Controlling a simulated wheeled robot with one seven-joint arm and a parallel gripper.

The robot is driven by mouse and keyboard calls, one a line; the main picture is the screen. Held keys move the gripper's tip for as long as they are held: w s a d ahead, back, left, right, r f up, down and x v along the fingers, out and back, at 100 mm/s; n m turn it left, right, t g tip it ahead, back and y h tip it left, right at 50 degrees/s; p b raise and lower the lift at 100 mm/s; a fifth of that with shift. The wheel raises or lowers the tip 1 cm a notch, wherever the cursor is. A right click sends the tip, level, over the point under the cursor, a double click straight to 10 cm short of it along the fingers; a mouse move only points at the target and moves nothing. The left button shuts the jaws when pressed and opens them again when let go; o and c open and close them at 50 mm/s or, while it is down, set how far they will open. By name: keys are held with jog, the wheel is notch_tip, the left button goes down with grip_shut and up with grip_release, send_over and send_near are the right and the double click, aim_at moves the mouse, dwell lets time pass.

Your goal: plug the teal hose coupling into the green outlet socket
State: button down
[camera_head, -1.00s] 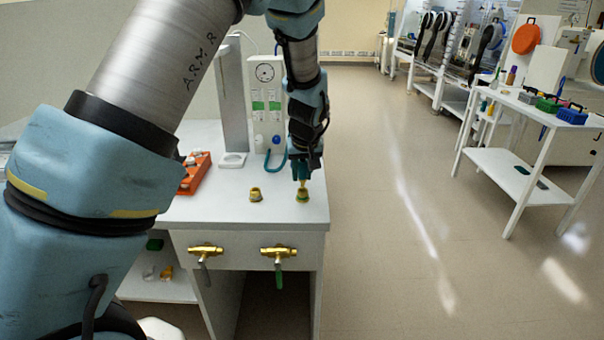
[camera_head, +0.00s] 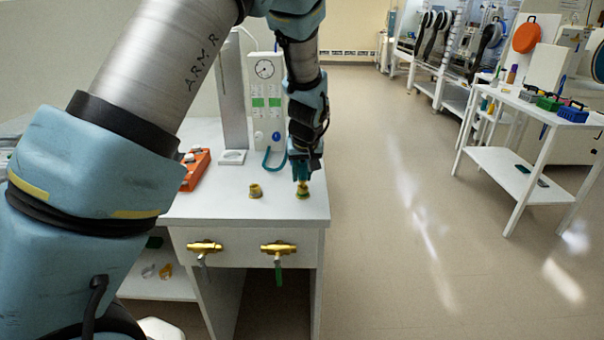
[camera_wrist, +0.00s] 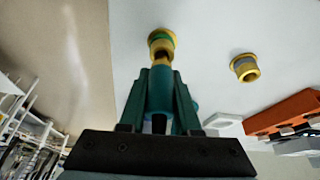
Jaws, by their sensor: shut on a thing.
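My gripper (camera_head: 301,172) points down over the front right part of the white bench and is shut on the teal hose coupling (camera_wrist: 160,90). The coupling's lower end meets the green outlet socket (camera_head: 303,192), a brass fitting with a green ring. In the wrist view the socket (camera_wrist: 162,42) lies straight beyond the coupling's tip, and they look lined up. I cannot tell how deep the tip sits in it.
A second brass socket (camera_head: 255,191) stands left of the green one. An orange tray (camera_head: 196,169) lies farther left. A gauge panel (camera_head: 265,100) and grey column stand behind. Two brass valves (camera_head: 278,249) are on the bench front.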

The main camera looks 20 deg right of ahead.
aim_at(303, 164)
jog(key=shift+f+b, duration=0.65)
jog(key=shift+f, duration=0.25)
jog(key=c, duration=0.5)
grip_release()
jog(key=shift+c, duration=0.2)
jog(key=b+v, duration=0.2)
jog(key=v, duration=0.8)
jog(key=shift+s+r, duration=0.2)
jog(key=shift+r, duration=0.15)
